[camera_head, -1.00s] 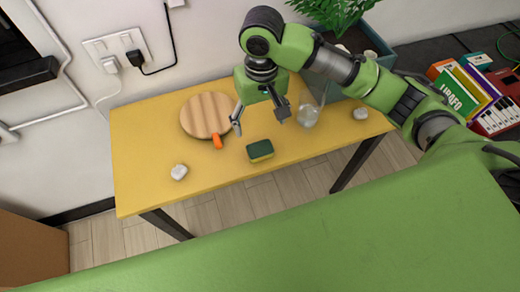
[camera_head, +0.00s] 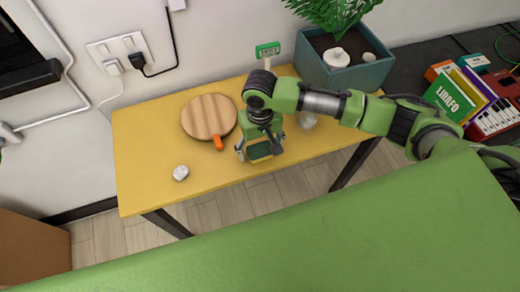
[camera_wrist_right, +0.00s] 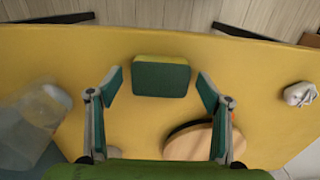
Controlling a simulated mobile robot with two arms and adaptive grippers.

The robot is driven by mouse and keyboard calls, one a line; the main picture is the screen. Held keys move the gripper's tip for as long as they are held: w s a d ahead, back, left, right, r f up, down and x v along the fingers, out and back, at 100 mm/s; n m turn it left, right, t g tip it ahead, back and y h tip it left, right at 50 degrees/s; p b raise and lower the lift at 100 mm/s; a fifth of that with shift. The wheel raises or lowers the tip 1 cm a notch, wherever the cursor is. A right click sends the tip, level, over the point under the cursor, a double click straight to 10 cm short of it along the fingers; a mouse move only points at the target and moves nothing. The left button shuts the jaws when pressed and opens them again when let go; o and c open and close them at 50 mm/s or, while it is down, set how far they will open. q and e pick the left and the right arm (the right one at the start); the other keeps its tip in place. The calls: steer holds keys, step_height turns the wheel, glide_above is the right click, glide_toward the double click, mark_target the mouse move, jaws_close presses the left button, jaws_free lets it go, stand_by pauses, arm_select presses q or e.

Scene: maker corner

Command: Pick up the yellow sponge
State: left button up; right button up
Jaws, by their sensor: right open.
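The yellow sponge (camera_head: 260,152) has a dark green top and lies on the yellow table near its front edge. In the right wrist view the sponge (camera_wrist_right: 161,77) sits between and a little beyond the two fingertips. My right gripper (camera_head: 260,148) is open and just above the sponge, with a finger on either side of it. In the right wrist view my right gripper (camera_wrist_right: 161,88) is spread wider than the sponge, and I see a gap on both sides. My left gripper is not in view.
A round wooden board (camera_head: 209,116) with an orange-handled thing (camera_head: 218,143) lies left of the gripper. A white lump (camera_head: 180,173) is at the front left. A clear container (camera_wrist_right: 35,110) stands on the other side.

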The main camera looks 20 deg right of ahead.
steer(key=shift+f, duration=0.45)
steer(key=c, duration=0.8)
steer(key=shift+r, duration=0.15)
steer(key=shift+r, duration=0.3)
step_height(320, 180, up, 2)
steer(key=shift+b, duration=0.55)
steer(key=shift+s+a+r+b, duration=0.25)
steer(key=shift+s+a+r, duration=0.65)
steer(key=shift+a+r, duration=1.05)
steer(key=shift+s+a+r+b, duration=0.25)
steer(key=shift+s+a+r, duration=0.6)
steer(key=shift+a+r, duration=1.1)
steer(key=shift+s+a+r+b, duration=0.25)
steer(key=shift+s+a+r, duration=0.8)
steer(key=shift+a, duration=1.6)
